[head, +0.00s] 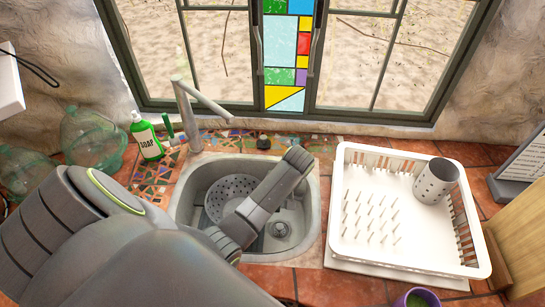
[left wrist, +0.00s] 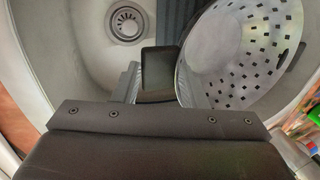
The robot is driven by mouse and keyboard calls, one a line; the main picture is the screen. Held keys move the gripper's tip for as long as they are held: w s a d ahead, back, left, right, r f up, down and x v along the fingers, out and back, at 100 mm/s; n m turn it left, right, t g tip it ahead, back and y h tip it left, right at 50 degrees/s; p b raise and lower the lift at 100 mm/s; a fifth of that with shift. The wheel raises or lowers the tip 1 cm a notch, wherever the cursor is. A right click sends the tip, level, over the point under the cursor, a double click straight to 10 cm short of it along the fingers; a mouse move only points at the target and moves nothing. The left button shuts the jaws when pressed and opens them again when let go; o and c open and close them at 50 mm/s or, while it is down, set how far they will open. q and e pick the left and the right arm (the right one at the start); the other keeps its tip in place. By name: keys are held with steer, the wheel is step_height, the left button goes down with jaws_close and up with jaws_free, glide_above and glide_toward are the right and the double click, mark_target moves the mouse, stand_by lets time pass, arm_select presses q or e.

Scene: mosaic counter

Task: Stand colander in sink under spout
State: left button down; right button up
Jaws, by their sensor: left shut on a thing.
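The metal colander (head: 236,186), a grey bowl with rows of holes, is in the sink (head: 309,225), in its left part. My left arm crosses over the sink and covers the colander's right side. The faucet spout (head: 207,99) reaches right from the back left, above and behind the colander. In the left wrist view, my left gripper (left wrist: 160,86) is shut on a black block that looks like the colander's handle (left wrist: 157,68), beside the perforated bowl (left wrist: 235,58). The fingers are hidden in the head view. Whether the colander rests on the sink floor is unclear. My right gripper is out of view.
The sink drain (head: 280,229) is bare, right of the colander. A white dish rack (head: 362,253) with a metal cutlery cup (head: 436,181) stands right of the sink. A green soap bottle (head: 146,137) and clear glass jugs (head: 93,138) stand left. A purple cup (head: 417,298) is at front right.

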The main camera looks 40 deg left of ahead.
arm_select(q)
steer(key=shift+a+f, duration=0.1)
steer(key=shift+f, duration=0.55)
steer(key=shift+w+f, duration=0.2)
steer(key=shift+f, duration=1.4)
steer(key=shift+s+f, duration=0.1)
steer(key=shift+f, duration=0.1)
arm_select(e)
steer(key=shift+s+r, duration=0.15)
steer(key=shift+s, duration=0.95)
arm_select(q)
steer(key=c, duration=1.1)
jaws_free()
steer(key=shift+o, duration=1.1)
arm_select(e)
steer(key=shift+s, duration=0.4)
arm_select(q)
steer(key=shift+r, duration=0.1)
